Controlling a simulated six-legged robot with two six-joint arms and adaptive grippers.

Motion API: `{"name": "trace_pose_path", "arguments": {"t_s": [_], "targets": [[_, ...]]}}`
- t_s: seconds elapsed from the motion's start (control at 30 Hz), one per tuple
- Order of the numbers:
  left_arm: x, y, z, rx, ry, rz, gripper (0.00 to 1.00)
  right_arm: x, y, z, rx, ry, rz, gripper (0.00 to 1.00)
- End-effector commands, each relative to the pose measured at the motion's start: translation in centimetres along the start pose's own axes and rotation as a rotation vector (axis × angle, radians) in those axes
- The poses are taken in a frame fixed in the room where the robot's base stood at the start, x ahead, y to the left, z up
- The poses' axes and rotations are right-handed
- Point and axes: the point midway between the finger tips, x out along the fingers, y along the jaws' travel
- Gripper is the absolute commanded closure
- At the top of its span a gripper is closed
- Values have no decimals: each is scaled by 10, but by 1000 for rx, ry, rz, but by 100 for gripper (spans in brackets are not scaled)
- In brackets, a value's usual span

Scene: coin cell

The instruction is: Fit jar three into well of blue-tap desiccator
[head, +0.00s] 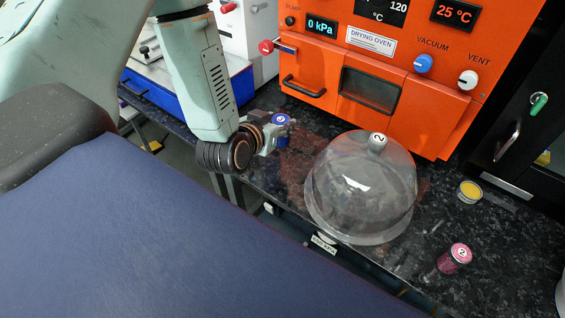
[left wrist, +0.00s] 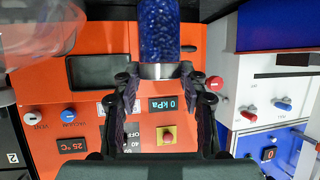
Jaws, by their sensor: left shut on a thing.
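My left gripper (head: 272,136) is shut on a jar with a blue top and a white number label (head: 281,121); the number is too small to read surely. In the left wrist view the fingers (left wrist: 158,78) close around the silver end of this jar, and its blue contents (left wrist: 158,25) show beyond them. The jar is held near the bench's back left, left of a clear glass dome (head: 345,195) with a knob marked 2. The dome stands on the dark bench; I see no blue tap on it. My right gripper is not in view.
An orange drying oven (head: 320,75) stands behind the dome. A pink jar marked 2 (head: 455,258) and a small yellow-topped container (head: 470,191) sit on the bench (head: 410,275) to the right. Blue-and-white equipment (head: 150,92) stands at the back left.

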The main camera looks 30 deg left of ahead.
Motion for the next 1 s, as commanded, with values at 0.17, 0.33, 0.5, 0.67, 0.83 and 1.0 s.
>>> {"name": "trace_pose_path", "arguments": {"t_s": [0.17,0.33,0.5,0.67,0.83,1.0], "targets": [[-2,0,1,0,1,1,94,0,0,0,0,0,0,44],[5,0,16,2,-3,2,94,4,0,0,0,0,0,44],[19,0,43,4,-2,3,94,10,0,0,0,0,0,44],[26,0,54,2,0,2,94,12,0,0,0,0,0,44],[37,0,74,3,-1,3,94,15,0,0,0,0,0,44],[43,1,85,1,1,4,94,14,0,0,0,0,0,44]]}}
